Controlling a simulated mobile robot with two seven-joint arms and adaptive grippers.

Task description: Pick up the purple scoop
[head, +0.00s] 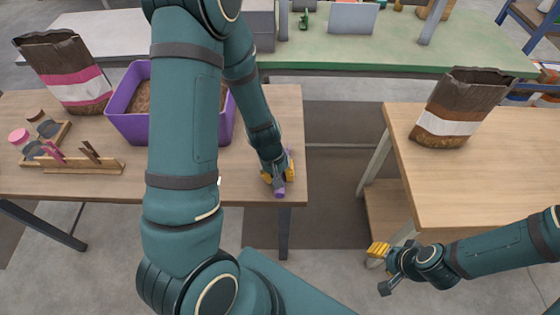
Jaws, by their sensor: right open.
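A purple scoop (280,190) is at the right end of the left table, close to its front corner. Only small purple parts of it show; the rest is hidden by my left gripper (277,175). That gripper points down right at the scoop, its yellow pads around or beside it. I cannot tell whether its fingers are closed on the scoop. My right gripper (379,259) is open and empty, in front of the right table and away from the scoop.
A purple tub (131,125) of brown pellets stands behind my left arm. A pink-striped bag (66,75) and a wooden rack (80,165) with small tools are at left. A brown-striped bag (455,108) stands on the right table (490,190). A gap separates the tables.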

